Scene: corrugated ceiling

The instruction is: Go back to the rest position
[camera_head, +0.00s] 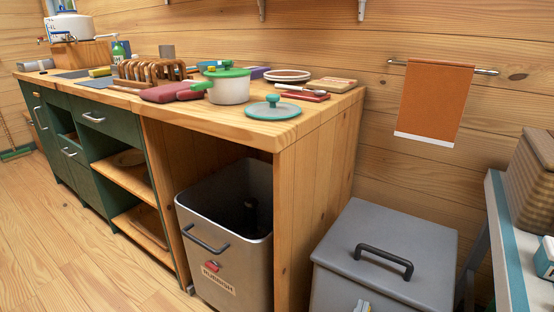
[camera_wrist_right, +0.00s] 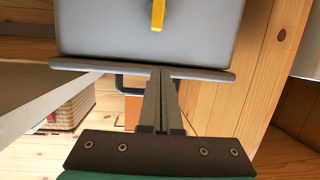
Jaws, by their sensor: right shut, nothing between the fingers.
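My left gripper is in neither view.
A wooden counter (camera_head: 250,128) holds a green-lidded pot (camera_head: 228,88), a loose lid (camera_head: 273,107) and other kitchenware. A grey rubbish bin (camera_head: 225,235) stands below it. An orange towel (camera_head: 435,97) hangs on the wall. A shelf (camera_head: 507,250) with a basket stands right.

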